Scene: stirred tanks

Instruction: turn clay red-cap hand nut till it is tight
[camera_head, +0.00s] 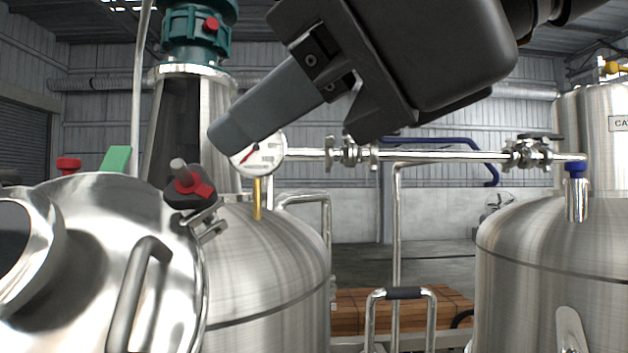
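A red-cap hand nut (194,184) with a dark body sits on a bolt at the rim of the open-looking steel tank lid (110,225). The bolt's grey end sticks up past the red part. Another red nut (69,164) shows at the far left of the lid. My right gripper (228,138) comes in from the top right, its grey finger pointing down and left. Its tip is above and to the right of the nearer nut, apart from it in the picture. Only one finger shows clearly, so its opening is hidden. My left gripper is out of view.
A pressure gauge (262,158) stands just behind the right fingertip. A dark handle (136,295) curves over the lid. A second tank (560,250) stands at right, with pipes and valves (350,152) between. A green motor (196,35) rises behind.

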